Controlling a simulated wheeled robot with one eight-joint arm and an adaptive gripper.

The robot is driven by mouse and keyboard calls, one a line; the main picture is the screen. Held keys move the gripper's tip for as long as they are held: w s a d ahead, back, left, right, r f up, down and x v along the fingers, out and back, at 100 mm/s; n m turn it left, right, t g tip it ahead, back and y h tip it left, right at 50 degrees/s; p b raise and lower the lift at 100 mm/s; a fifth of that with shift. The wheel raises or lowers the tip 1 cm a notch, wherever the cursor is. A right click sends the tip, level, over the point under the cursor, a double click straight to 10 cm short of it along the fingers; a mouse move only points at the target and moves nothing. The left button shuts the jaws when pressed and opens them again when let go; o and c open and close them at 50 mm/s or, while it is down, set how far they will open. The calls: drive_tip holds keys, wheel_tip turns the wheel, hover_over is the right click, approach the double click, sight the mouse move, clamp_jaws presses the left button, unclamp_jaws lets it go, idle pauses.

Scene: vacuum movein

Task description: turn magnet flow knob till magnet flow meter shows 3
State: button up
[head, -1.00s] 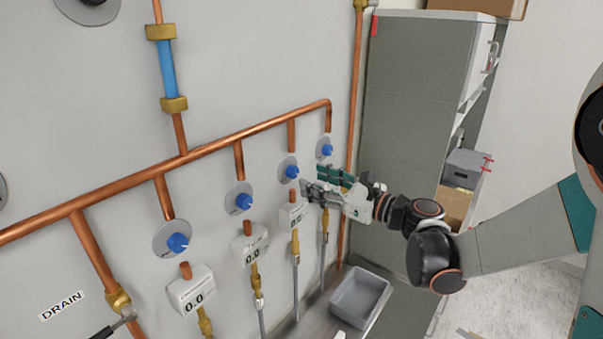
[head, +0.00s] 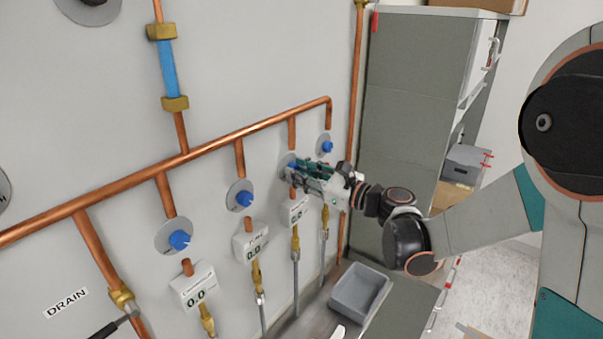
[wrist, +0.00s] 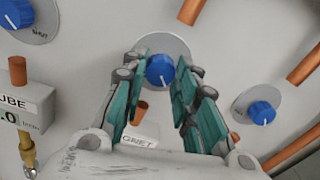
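The blue magnet flow knob (wrist: 161,70) sits on a round grey plate in the wrist view, above a label whose visible letters read "GNET". My gripper (wrist: 160,80) is open, with one teal-padded finger on each side of the knob. I cannot tell whether either pad touches it. In the head view my gripper (head: 290,172) is at the third knob from the left and mostly covers it. The meter under it (head: 295,212) is partly hidden by my gripper, and its digits are too small to read surely.
Other blue knobs stand on either side, one at the left (wrist: 15,14) and one at the right (wrist: 262,112) in the wrist view. Copper pipes (head: 240,135) run along the wall. A grey bin (head: 360,290) stands below, and a tall grey cabinet (head: 415,130) is at the right.

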drive_tip(key=shift+n, duration=0.3)
drive_tip(key=n+b, duration=0.9)
drive_tip(key=n, duration=0.8)
idle(0.6)
drive_tip(key=o, duration=1.1)
drive_tip(key=shift+c, duration=0.2)
drive_tip(key=shift+r, duration=0.1)
